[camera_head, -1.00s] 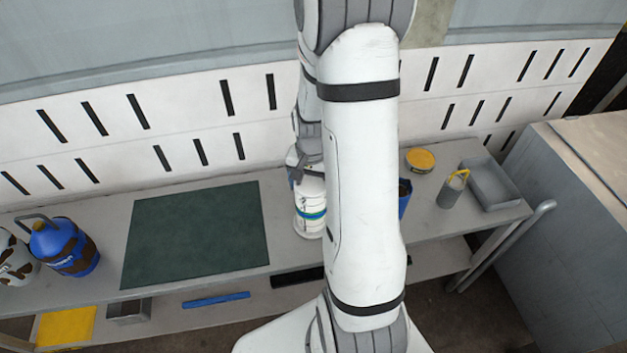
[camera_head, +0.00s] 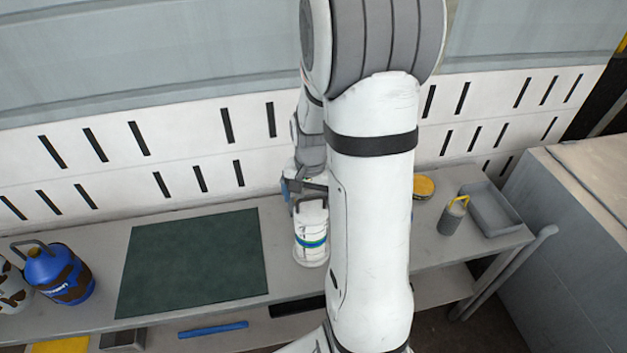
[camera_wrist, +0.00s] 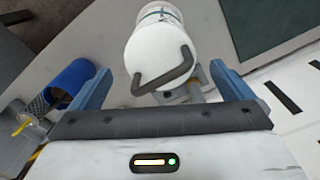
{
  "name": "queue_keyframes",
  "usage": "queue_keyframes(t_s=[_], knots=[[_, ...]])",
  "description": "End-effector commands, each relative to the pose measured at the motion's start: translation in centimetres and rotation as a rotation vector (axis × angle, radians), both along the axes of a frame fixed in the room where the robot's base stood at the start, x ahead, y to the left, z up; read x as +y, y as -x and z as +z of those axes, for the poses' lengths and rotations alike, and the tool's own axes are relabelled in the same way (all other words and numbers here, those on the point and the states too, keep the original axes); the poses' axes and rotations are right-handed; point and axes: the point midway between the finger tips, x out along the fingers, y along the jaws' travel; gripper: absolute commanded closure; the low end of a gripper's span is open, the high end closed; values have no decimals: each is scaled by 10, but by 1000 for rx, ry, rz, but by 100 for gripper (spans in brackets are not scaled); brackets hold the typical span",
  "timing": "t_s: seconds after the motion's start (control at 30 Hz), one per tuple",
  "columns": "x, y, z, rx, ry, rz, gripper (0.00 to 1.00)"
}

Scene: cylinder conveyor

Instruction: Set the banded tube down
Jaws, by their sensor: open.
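The banded tube (camera_head: 311,248) is a white cylinder with a blue and green band and a grey handle on top. It stands upright on the grey bench, just right of the dark green mat (camera_head: 195,262). My gripper (camera_head: 303,188) is open, above and behind the tube's top and apart from it as far as I can tell. In the wrist view the tube (camera_wrist: 150,50) and its handle lie ahead between the two blue fingers of my gripper (camera_wrist: 160,85), with nothing clamped. My arm hides the bench just right of the tube.
A blue jug (camera_head: 55,272) stands left of the mat. To the right are a yellow-topped round tin (camera_head: 424,187), a grey container with a yellow handle (camera_head: 453,216) and a grey tray (camera_head: 490,208). A blue cylinder (camera_wrist: 72,82) shows in the wrist view. A slotted white wall (camera_head: 190,135) backs the bench.

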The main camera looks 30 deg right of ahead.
Motion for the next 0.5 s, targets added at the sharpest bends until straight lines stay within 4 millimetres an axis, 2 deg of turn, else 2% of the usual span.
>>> queue_keyframes(t_s=[0.1, 0.2, 0.5], knots=[[0, -1, 27, -6, 1, 0, 0], [0, 0, 45, -4, 1, 1, 0], [6, 3, 77, -9, 3, 23, 0]])
